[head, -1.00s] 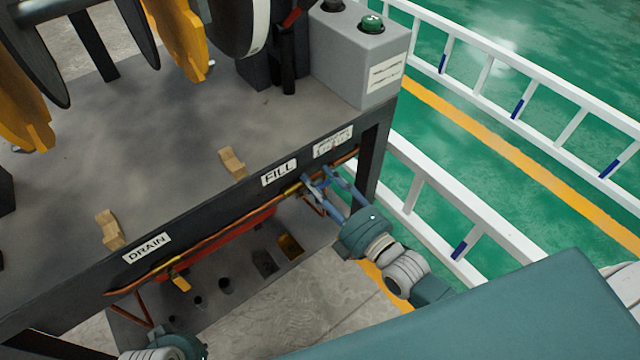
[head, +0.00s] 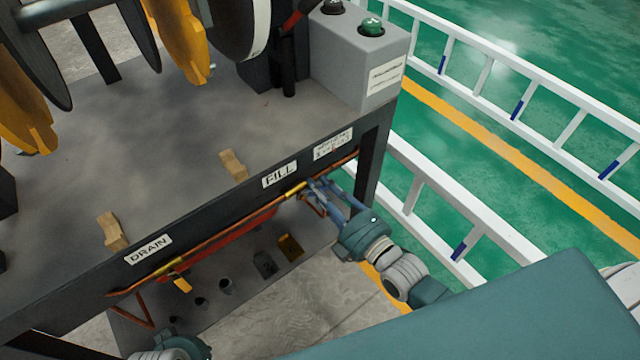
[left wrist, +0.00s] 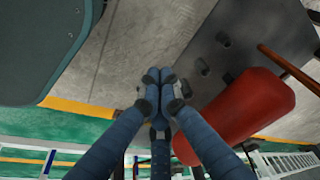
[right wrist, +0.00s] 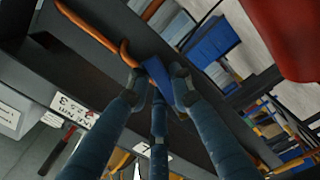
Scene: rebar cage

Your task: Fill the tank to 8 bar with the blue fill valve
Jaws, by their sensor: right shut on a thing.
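The red tank (head: 220,240) lies under the dark bench edge; it also shows in the left wrist view (left wrist: 235,118). A copper pipe runs along the front of it. The FILL label (head: 280,175) is on the bench edge. My right gripper (head: 318,187) is just below and right of that label. In the right wrist view the blue fill valve's handle (right wrist: 158,80) sits between my right fingertips, which are shut on it. My left gripper (left wrist: 160,82) has its fingertips together with nothing visible between them. In the head view only its wrist shows at the bottom.
A DRAIN label (head: 148,249) and a yellow handle (head: 181,284) are at the left of the pipe. A grey box with a green button (head: 371,26) stands on the bench's right corner. White railings (head: 430,195) stand to the right.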

